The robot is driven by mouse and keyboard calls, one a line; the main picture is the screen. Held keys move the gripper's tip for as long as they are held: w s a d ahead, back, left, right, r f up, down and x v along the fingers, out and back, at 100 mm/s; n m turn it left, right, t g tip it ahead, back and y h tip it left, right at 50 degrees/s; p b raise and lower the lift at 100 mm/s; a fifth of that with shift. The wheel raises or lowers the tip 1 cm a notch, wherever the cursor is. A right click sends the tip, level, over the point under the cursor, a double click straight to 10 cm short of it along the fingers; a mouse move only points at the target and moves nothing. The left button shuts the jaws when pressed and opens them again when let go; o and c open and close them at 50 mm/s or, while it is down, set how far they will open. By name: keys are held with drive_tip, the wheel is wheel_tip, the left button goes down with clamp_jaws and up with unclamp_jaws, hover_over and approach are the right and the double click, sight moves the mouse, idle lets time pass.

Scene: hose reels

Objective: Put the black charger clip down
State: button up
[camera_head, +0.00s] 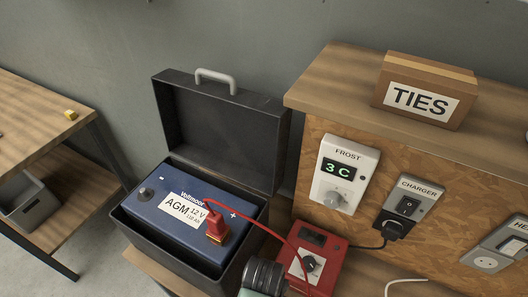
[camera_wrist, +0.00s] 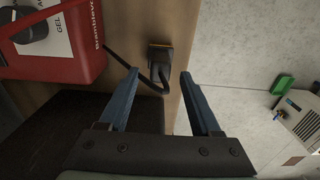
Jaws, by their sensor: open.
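The black charger clip (camera_wrist: 160,52) lies on the wooden bench top (camera_wrist: 135,40) in the wrist view, close to the bench edge. Its black cable runs left towards the red charger (camera_wrist: 50,45). My gripper (camera_wrist: 159,75) is open, its two blue fingers apart on either side of the cable end of the clip, with nothing visibly gripped. The head view does not show the clip. There the red charger (camera_head: 325,262) stands right of the blue AGM battery (camera_head: 185,222). A red clip (camera_head: 217,228) sits at the battery's plus side; the minus terminal (camera_head: 145,194) is bare.
The battery sits in a dark open box (camera_head: 150,235) with its lid (camera_head: 225,130) raised behind. A panel with a FROST unit (camera_head: 345,172) and a CHARGER switch (camera_head: 410,203) stands right. A TIES box (camera_head: 425,92) is on the shelf. Floor shows beyond the bench edge.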

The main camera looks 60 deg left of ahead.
wheel_tip(320, 180, up, 7)
drive_tip(key=shift+r, duration=0.1)
idle(0.7)
